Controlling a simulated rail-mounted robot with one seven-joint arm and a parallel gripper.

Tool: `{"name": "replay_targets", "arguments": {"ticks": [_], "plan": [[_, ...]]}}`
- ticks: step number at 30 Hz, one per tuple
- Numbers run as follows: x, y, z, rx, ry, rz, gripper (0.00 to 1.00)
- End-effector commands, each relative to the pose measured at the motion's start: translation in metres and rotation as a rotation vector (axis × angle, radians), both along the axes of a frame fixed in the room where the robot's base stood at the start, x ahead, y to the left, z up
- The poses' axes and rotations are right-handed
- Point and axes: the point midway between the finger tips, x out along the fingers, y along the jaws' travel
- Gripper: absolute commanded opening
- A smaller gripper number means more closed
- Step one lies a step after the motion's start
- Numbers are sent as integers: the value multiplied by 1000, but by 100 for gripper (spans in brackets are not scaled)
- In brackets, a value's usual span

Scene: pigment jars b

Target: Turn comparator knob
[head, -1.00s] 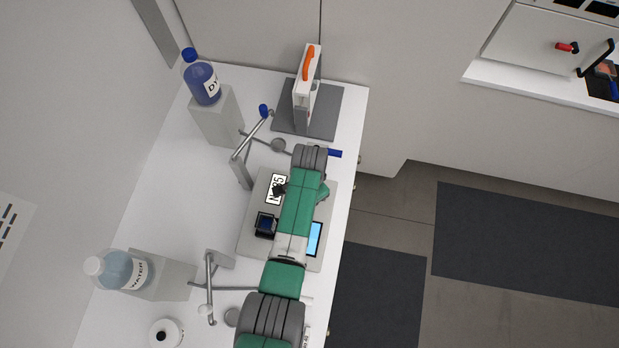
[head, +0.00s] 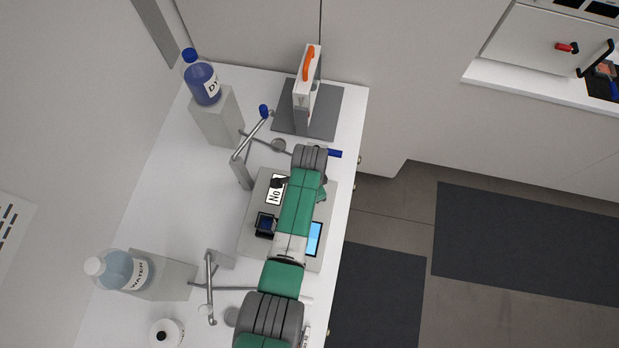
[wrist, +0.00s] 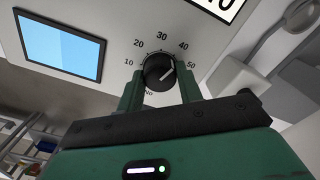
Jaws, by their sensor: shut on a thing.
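The comparator (head: 250,243) is a grey box on the white counter, partly covered by my arm in the head view. It has a lit blue screen (head: 314,238), which also shows in the wrist view (wrist: 60,48), and a white label (head: 274,194). The comparator knob (wrist: 157,70) is round and black, with a printed scale from 10 to 50 around it. Its white pointer line is tilted up to the right, roughly toward 50. My gripper (wrist: 160,82) is shut on the knob, one green finger on each side. In the head view my arm hides the knob and fingers.
A blue-capped dye bottle (head: 203,84) and a water bottle (head: 124,270) stand on grey blocks. Metal lever arms (head: 252,136) flank the comparator. A stand with an orange handle (head: 309,62) is at the back. The counter's left part is mostly clear.

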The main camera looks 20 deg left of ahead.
Motion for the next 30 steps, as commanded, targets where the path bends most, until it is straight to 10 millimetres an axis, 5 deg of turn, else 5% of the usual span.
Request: {"name": "replay_targets", "arguments": {"ticks": [1,2,5,14,24,30], "plan": [[1,0,2,1,-1,0,13],[1,0,2,1,-1,0,38],[1,0,2,1,-1,1,57],[0,0,4,0,-1,1,57],[1,0,65,0,-3,1,57],[0,0,79,0,0,1,57]]}}
